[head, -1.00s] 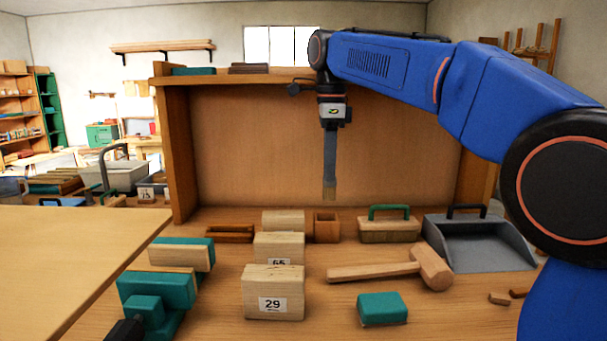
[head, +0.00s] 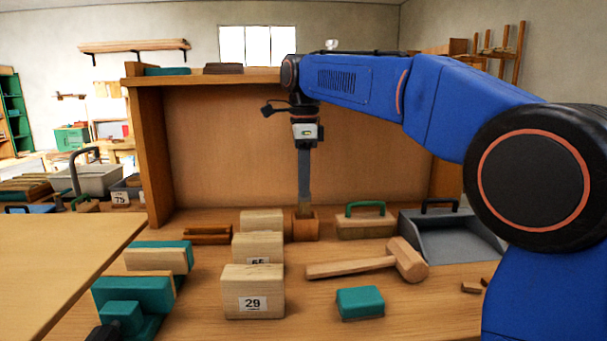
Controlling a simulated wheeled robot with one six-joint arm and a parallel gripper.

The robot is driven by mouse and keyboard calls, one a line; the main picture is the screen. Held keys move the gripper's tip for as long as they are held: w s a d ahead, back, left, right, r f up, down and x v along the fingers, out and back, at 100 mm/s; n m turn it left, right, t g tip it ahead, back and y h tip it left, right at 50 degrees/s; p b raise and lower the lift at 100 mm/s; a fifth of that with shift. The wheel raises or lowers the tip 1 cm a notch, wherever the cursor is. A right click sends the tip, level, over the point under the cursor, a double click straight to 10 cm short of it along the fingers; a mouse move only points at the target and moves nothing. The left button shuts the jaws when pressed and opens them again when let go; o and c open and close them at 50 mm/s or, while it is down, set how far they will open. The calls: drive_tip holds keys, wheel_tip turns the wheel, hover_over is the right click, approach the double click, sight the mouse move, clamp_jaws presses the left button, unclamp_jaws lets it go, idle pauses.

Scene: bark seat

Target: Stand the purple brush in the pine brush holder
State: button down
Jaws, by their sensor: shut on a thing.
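My gripper (head: 304,146) points straight down in front of the upright back panel and is shut on the top of the brush. The brush (head: 304,178) hangs upright, a long flat greyish-purple strip with a brownish lower end. The brush holder (head: 306,231) is a small square brown wooden box on the bench directly below. The brush's lower end meets the holder's open top. I cannot tell how deep it reaches inside, since the front wall hides that.
Several numbered wood blocks (head: 253,292) stand left of and in front of the holder. A green-handled brush block (head: 364,226) is close on its right, then a grey dustpan (head: 455,238). A mallet (head: 405,262) and a green block (head: 360,303) lie nearer. A shelf (head: 215,78) is above.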

sight(304, 214)
drive_tip(key=shift+f, duration=2.35)
drive_tip(key=shift+f, duration=0.4)
drive_tip(key=c, duration=1.3)
unclamp_jaws()
drive_tip(key=shift+r, duration=3.5)
drive_tip(key=shift+s+d, duration=0.1)
